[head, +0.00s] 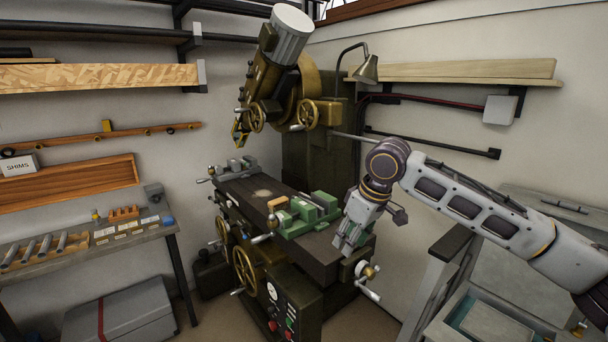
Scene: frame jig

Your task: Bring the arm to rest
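My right arm comes in from the right edge, bends at a dark wrist joint and points down. Its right gripper (346,243) hangs over or in front of the right end of the milling machine's table (262,195). Its fingers look small and grey here, and I cannot tell how far apart they are or whether anything is between them. A green vise (318,210) sits on the table just left of the gripper, and they appear apart. My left gripper is not in view.
The milling machine's head (268,85) and a lamp (366,70) stand behind. A side bench (90,240) with small parts is at left, with a grey case (120,315) below. A grey cabinet (560,220) is at right. Wall shelves (470,72) are above.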

